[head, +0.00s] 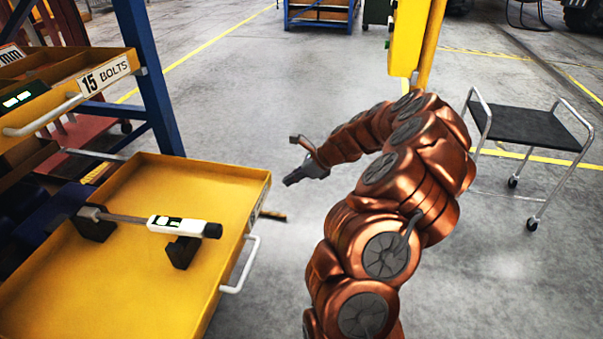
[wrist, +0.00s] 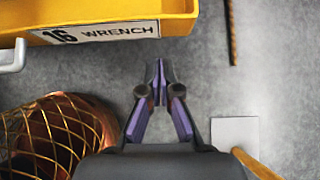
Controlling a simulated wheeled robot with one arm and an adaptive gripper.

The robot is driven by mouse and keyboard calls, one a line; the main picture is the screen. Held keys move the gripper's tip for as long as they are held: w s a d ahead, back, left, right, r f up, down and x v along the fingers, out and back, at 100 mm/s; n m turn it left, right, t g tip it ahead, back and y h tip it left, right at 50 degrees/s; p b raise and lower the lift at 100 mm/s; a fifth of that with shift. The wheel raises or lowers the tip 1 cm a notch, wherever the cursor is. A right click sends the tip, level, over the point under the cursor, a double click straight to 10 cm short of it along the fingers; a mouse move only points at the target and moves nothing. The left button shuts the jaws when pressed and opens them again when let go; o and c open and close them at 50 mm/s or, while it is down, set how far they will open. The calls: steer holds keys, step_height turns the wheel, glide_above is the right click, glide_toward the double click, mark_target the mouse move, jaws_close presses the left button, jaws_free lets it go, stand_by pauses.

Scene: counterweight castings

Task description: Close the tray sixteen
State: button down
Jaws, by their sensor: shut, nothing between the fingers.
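Tray sixteen (head: 222,190) is a yellow drawer at the lower left of the head view, pulled well out. Its white handle (head: 242,264) is on its right-hand front face. In the wrist view its front edge (wrist: 115,12) crosses the top left, with the label "16 WRENCH" (wrist: 95,33) and part of the handle (wrist: 12,57). A wrench with a white-and-green display (head: 178,225) lies across two black supports in the tray. My gripper (head: 292,162) is shut and empty, in front of the tray and apart from it. Its closed fingertips (wrist: 160,66) show in the wrist view.
Tray fifteen, labelled "15 BOLTS" (head: 106,76), is above at the left beside a blue rack post (head: 146,75). A brown rod (head: 273,216) lies beyond tray sixteen's front. A black-topped cart (head: 530,128) stands at right. Open grey floor lies beyond my gripper.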

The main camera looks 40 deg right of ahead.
mark_target(268, 183)
steer(key=w+a, duration=0.2)
steer(key=shift+w+f, duration=0.35)
steer(key=shift+w, duration=0.05)
steer(key=shift+w+a, duration=0.35)
steer(key=shift+w, duration=0.1)
steer(key=shift+r, duration=0.1)
